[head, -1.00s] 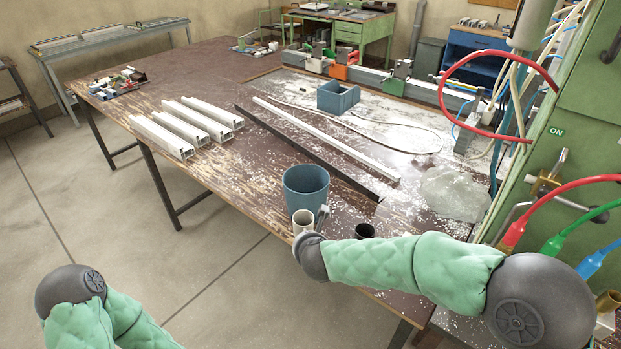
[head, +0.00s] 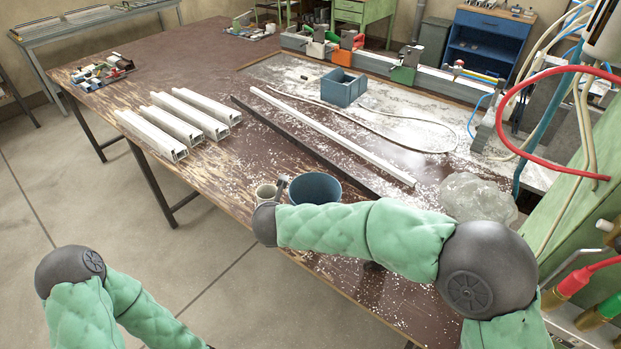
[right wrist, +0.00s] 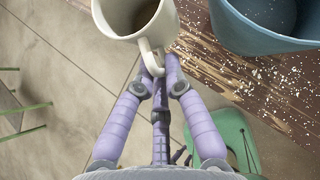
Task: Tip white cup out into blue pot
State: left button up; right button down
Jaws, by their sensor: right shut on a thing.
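In the right wrist view, the cup (right wrist: 120,14) is roughly upright, mouth towards the camera; I cannot tell what is inside. My right gripper (right wrist: 158,66) is shut on its handle. The blue pot (right wrist: 240,38) stands to the right, apart from the cup, with pale specks on its inside. My right arm hides the pot's lower part in the head view. My left gripper is out of view; only its arm shows at lower left.
Several white profiles (head: 165,136) lie on the table's left side. A long white bar (head: 330,135) and a dark strip (head: 300,145) lie behind the pot. A blue box (head: 343,88) stands further back. A clear plastic bag (head: 478,198) lies at right.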

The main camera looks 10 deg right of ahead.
jog(key=shift+w+r, duration=0.1)
jog(key=shift+d, duration=0.2)
